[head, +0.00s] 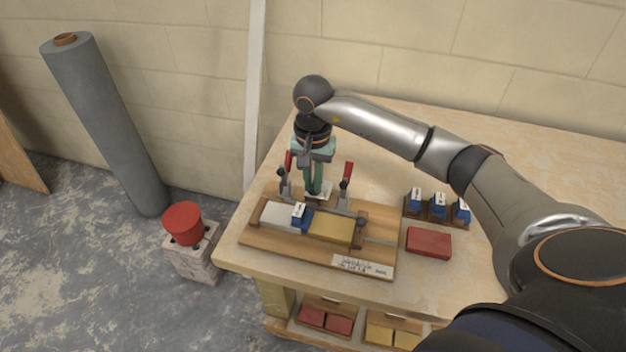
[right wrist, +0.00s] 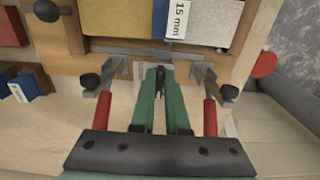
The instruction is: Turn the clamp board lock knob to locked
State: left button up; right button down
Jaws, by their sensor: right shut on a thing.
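The wooden clamp board (head: 262,242) lies on the workbench and holds a grey block (head: 277,214), a blue spacer labelled 15 mm (head: 299,217) and a yellow block (head: 330,229). Two toggle clamps with red handles stand at its back edge, one left (head: 285,180) and one right (head: 346,184). My right gripper (head: 315,190) points down between them. In the right wrist view its green fingers (right wrist: 160,75) are shut on a small part at the board's back edge, which I take to be the lock knob; the fingers mostly hide it, so its setting cannot be read. My left gripper is not in view.
A rack of blue spacers (head: 437,208) and a red block (head: 428,242) are right of the board. The wall is close behind the bench. A red bucket (head: 183,223) on blocks and a grey roll (head: 108,125) stand left. The bench's back right is clear.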

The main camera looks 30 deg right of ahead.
dwell(0.5)
jog(key=m, duration=0.2)
jog(key=m+b, duration=0.1)
jog(key=shift+w+m, duration=0.2)
jog(key=shift+m, duration=0.2)
jog(key=m+b, duration=0.1)
jog(key=m, duration=0.3)
jog(key=shift+w+m, duration=0.15)
jog(key=shift+m, duration=0.15)
jog(key=m, duration=0.4)
jog(key=shift+w+m, duration=0.2)
jog(key=shift+m, duration=0.1)
jog(key=m, duration=0.4)
jog(key=shift+w+d+m, duration=0.1)
jog(key=shift+w+m, duration=0.05)
jog(key=shift+m, duration=0.25)
jog(key=c, duration=0.9)
grip_release()
jog(key=shift+r, duration=0.1)
